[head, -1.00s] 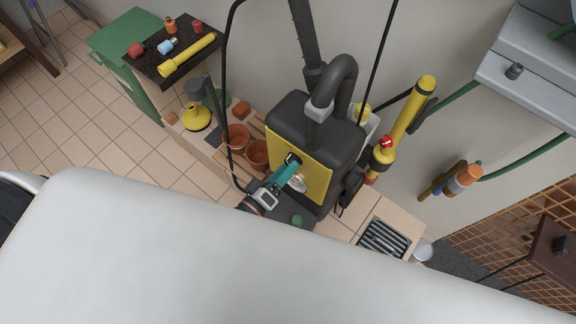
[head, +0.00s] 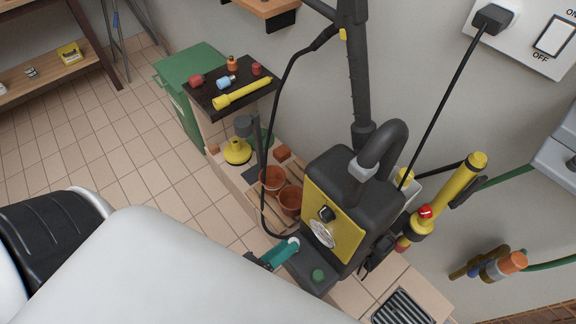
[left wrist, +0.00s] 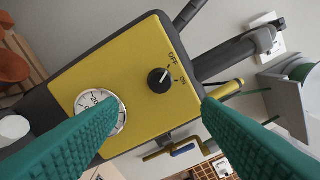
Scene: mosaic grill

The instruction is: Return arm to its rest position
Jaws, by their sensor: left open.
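My left gripper (head: 282,251) has teal fingers and is low at the middle of the head view, in front of the dark lower part of the black machine (head: 335,160). In the left wrist view its fingers (left wrist: 163,102) are spread apart with nothing between them. The machine's yellow panel (left wrist: 120,70) lies beyond them, apart from the fingertips. A black knob (left wrist: 160,81) by OFF and ON labels and a round white gauge (left wrist: 112,103), partly hidden by a finger, are on it. My right gripper shows in neither view.
Terracotta pots (head: 290,200) and a yellow funnel-shaped thing (head: 237,152) are left of the machine. A dark-topped stand (head: 215,100) holds small bottles and a yellow torch. A yellow cylinder (head: 455,190) is on the right. A black cable (head: 443,105) runs to a wall socket. Tiled floor is open at left.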

